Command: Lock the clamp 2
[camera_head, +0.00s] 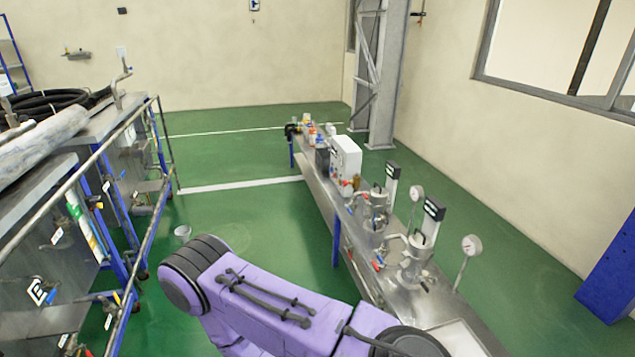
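Two metal vessels stand on the long steel bench at the right: a nearer one (416,262) and a farther one (374,212). Each has a black-and-white sign behind it, a nearer sign (432,217) and a farther sign (391,180), too small to read. Clamps on the lids are too small to make out, so I cannot tell which is clamp 2 or whether it is locked. A purple arm link of mine crosses the lower middle, in front of the bench's near left side. Neither of my grippers is in view.
The steel bench (318,190) also carries a white box (346,158), small bottles and a round gauge (471,245). A railing (75,185) and steel cabinets stand at the left.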

